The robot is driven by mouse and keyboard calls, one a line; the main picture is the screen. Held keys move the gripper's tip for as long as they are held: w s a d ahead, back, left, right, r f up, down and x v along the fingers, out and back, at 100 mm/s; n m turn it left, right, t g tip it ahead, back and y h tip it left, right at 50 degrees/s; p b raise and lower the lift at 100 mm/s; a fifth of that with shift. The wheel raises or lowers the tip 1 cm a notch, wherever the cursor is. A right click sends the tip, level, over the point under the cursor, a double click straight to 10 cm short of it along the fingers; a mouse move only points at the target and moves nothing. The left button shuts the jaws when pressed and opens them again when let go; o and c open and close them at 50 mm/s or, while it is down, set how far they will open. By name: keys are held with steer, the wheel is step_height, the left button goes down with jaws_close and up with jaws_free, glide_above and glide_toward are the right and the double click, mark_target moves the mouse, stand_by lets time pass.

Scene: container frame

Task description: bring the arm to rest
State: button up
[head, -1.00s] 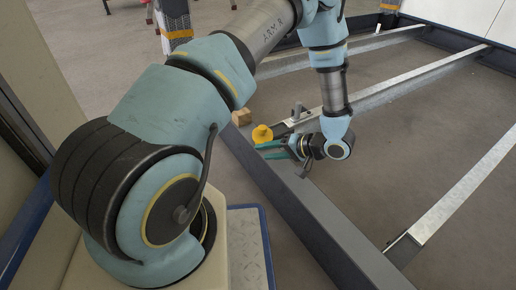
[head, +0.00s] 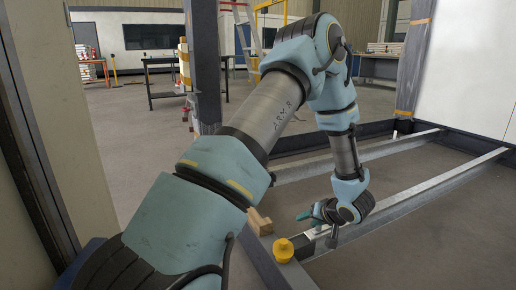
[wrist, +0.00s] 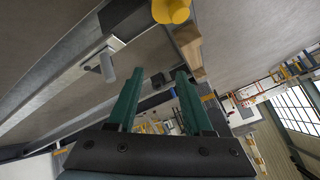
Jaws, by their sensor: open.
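My gripper (head: 308,214) is at the end of my arm, low over the near left corner of the dark metal frame (head: 262,262). In the wrist view its two green fingers (wrist: 155,95) stand apart with nothing between them. A yellow knob-like piece (head: 284,250) sits on the frame's corner, in front of and below the gripper in the head view. It also shows at the top of the wrist view (wrist: 171,10). A small grey upright part (wrist: 107,66) stands on a light rail beside the fingers.
A wooden block (head: 260,222) lies by the frame, left of the gripper. Galvanized cross rails (head: 420,178) span the frame. A dark post (head: 203,70) rises behind my arm. Open floor lies between.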

steer(key=w+a+r+g+h+p, duration=0.15)
steer(key=a+r+h, duration=0.4)
steer(key=r, duration=0.85)
steer(key=s+a+r+n+g+y+p, duration=0.1)
steer(key=s+a+r+g+p, duration=0.2)
steer(key=s+a, duration=0.55)
steer(key=s+a+r+g+y, duration=0.15)
steer(key=s+a+r, duration=0.25)
steer(key=s+a, duration=0.4)
step_height(320, 180, up, 38)
steer(key=a+p, duration=0.1)
steer(key=p, duration=3.7)
steer(key=shift+w+a+g+h, duration=0.2)
steer(key=shift+w+g+h, duration=0.1)
steer(key=shift+h, duration=0.1)
